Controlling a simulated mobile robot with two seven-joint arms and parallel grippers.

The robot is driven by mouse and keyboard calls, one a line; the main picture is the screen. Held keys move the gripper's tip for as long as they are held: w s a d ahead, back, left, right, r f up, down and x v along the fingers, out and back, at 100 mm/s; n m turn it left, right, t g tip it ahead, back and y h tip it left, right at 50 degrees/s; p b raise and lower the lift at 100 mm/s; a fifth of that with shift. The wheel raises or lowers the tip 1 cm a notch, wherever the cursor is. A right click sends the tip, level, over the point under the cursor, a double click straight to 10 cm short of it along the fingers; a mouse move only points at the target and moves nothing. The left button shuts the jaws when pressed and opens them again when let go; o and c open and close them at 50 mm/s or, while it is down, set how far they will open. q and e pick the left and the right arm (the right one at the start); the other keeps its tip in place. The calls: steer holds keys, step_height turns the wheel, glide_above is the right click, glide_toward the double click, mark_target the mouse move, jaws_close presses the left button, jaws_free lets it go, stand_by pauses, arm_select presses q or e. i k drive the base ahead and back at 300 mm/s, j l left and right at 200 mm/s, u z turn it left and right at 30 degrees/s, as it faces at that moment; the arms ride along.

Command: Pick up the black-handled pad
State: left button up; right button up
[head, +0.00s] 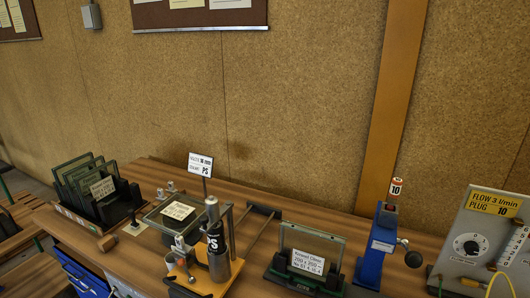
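A small pale flat piece with a thin black upright part (133,227) stands on the wooden bench, between the rack of dark panes and the tilted glass frame. It looks like the black-handled pad, but it is too small to be certain. Neither of my grippers shows in the head view, so nothing is seen touching it.
The pane rack (127,205) stands left of it and the glass frame (150,222) right. Further right are a labelled glass pane in a stand (306,269), a blue device (376,250) and a flow box (480,250).

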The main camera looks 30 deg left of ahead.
mark_target(135, 225)
steer(key=j+z, duration=0.15)
steer(key=j, duration=0.2)
steer(key=k+j+z, duration=0.2)
steer(key=j, duration=0.15)
steer(key=j+z, duration=0.15)
steer(key=j, duration=0.2)
steer(key=k+j+z, duration=0.1)
steer(key=j, duration=0.25)
steer(key=k+j+z, duration=0.1)
steer(key=j, duration=0.2)
steer(key=k+j+z, duration=0.1)
steer(key=j, duration=0.25)
steer(key=k+j, duration=0.35)
steer(key=j, duration=0.3)
steer(key=k+j, duration=0.2)
steer(key=j+z, duration=0.05)
steer(key=j, duration=0.1)
